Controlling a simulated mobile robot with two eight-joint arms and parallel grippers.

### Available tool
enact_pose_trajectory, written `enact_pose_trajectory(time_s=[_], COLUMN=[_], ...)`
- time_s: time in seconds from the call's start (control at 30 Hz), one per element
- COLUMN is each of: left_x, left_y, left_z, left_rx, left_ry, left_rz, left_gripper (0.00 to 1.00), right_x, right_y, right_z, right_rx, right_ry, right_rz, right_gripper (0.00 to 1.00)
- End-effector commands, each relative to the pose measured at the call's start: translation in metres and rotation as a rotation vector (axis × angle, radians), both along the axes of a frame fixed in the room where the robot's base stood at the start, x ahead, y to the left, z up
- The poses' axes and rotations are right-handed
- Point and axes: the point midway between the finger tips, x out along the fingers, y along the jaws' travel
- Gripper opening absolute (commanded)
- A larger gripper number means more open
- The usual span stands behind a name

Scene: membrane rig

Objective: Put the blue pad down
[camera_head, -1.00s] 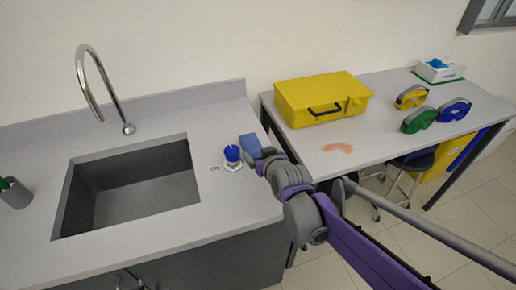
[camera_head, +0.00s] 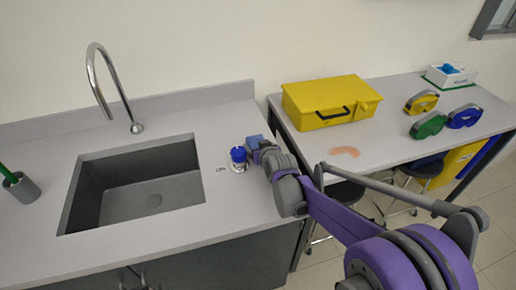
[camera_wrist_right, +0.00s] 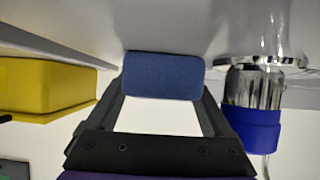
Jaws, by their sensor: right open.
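The blue pad (camera_head: 254,141) is on the grey counter right of the sink, beside the blue-topped container, partly hidden by my right gripper (camera_head: 262,151). In the right wrist view the blue pad (camera_wrist_right: 162,76) lies between the fingertips of my right gripper (camera_wrist_right: 163,98), its edge against the counter surface. The jaws are open, with a finger at each side of the pad. I cannot tell whether either finger touches it. My left gripper is not in view.
The sink (camera_head: 135,190) and faucet (camera_head: 118,85) are left.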

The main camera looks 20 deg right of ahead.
Motion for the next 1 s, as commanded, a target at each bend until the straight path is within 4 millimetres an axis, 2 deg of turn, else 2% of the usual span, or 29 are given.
enact_pose_trajectory(time_s=[0.17, 0.5, 0.53, 0.57, 0.8, 0.87, 1.0], left_x=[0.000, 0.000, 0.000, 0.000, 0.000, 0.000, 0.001], left_y=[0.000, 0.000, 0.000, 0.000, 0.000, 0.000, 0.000], left_z=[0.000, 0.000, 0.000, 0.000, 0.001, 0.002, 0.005], left_rx=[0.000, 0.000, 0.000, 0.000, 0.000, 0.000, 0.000], left_ry=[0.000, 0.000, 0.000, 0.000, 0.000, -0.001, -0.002], left_rz=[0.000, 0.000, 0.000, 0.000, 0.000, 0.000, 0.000], left_gripper=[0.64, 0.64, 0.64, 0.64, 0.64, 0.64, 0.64], right_x=[0.000, 0.000, 0.000, 0.000, 0.000, 0.000, 0.000], right_y=[0.000, 0.000, 0.000, 0.000, 0.000, 0.000, 0.000], right_z=[0.000, 0.000, 0.000, 0.000, 0.005, 0.013, 0.041], right_rx=[0.000, 0.000, 0.000, 0.000, 0.000, 0.000, 0.000], right_ry=[0.000, 0.000, 0.000, 0.000, 0.000, 0.000, 0.000], right_rz=[0.000, 0.000, 0.000, 0.000, 0.000, 0.000, 0.000], right_gripper=[0.85, 0.26, 0.25, 0.16, 0.16, 0.16, 0.16])
